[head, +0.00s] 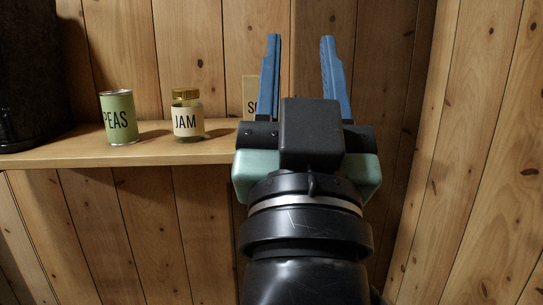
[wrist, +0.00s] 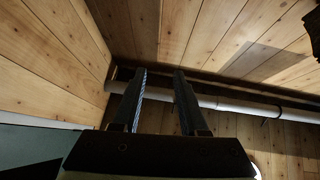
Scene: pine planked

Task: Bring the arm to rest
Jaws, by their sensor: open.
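My gripper (head: 300,80) has two blue fingers that stand apart and point upward, with nothing between them. It is in front of the right end of the shelf in the head view. The wrist view shows the same open fingers (wrist: 160,98) against the planked walls and a pale pipe. My arm rises from the bottom of the head view and hides part of the shelf.
A wooden shelf (head: 65,149) holds a green peas can (head: 119,119), a jam jar (head: 187,121) and a box (head: 248,92) partly hidden by my gripper. A dark object (head: 30,75) stands at left. A planked wall (head: 475,150) is close at right. The pipe (wrist: 235,104) runs along the wall.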

